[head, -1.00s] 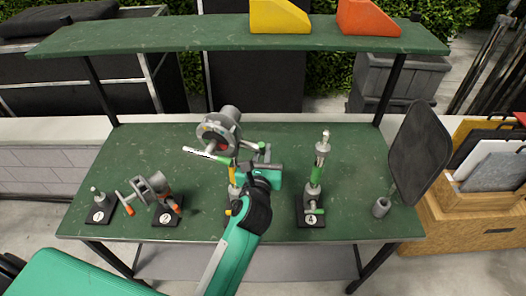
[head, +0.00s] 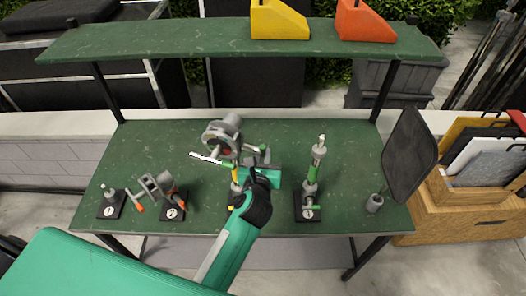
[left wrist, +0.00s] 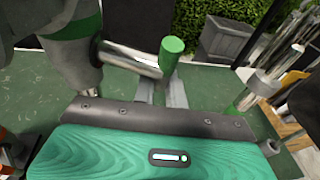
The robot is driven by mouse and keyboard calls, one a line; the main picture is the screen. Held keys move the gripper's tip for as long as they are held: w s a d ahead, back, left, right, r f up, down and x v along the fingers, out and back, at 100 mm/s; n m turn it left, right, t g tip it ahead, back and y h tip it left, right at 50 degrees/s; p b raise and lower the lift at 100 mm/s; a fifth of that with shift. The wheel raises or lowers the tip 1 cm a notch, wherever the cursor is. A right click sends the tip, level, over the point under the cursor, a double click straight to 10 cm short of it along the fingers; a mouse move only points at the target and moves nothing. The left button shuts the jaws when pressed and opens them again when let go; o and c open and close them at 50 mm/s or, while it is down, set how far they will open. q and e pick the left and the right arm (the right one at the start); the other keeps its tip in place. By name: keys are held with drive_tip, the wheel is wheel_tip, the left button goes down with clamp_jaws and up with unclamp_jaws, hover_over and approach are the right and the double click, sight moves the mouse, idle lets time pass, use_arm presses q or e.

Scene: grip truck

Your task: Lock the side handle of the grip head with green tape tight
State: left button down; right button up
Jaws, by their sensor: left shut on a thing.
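The grip head (head: 221,137), a grey disc-shaped clamp, sits on top of a post with yellow tape near the middle of the green table. My wrist hides the lower post. My right gripper is not in view.
A numbered stand with a green-taped post (head: 314,170) stands close right of my wrist. Two lower stands (head: 110,203) (head: 173,207) are at the left. A black panel (head: 409,155) is at the right edge. A shelf (head: 180,36) spans above the table's back.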

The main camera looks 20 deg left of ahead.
use_arm(q)
drive_tip(key=c, duration=1.4)
unclamp_jaws()
drive_tip(key=shift+c, duration=0.2)
drive_tip(key=shift+s, duration=0.1)
drive_tip(key=shift+s, duration=0.25)
drive_tip(key=b+v, duration=0.5)
drive_tip(key=v, duration=0.8)
drive_tip(key=shift+b, duration=0.4)
drive_tip(key=shift+r, duration=0.2)
